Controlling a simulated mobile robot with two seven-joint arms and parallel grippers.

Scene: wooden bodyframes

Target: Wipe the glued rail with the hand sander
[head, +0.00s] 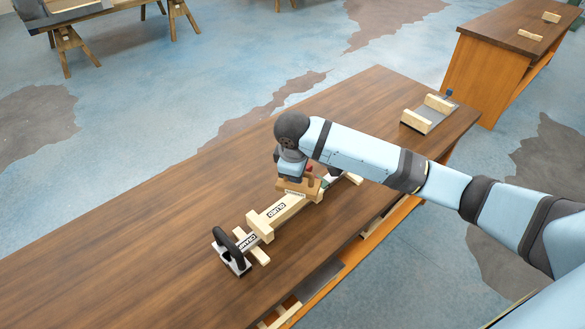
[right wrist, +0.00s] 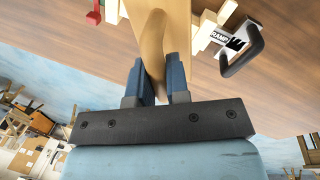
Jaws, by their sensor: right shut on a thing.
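The glued rail (head: 277,210) is a pale wooden bar marked GLUED, lying along the brown workbench (head: 150,240) in the head view. A white clamp (head: 246,243) with a black handle sits at its near end. My right gripper (head: 294,175) is over the rail's far part, shut on the wooden hand sander (head: 297,187). The sander's block appears to be on or just above the rail; contact cannot be told. In the right wrist view, both fingers of the gripper (right wrist: 157,80) flank the sander's tan wooden handle (right wrist: 152,45). My left gripper is out of view.
A grey tray with wooden blocks (head: 429,112) stands at the bench's far right. A second workbench (head: 510,50) is behind it. Parts lie on a shelf under the front edge. The bench's left side is clear.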

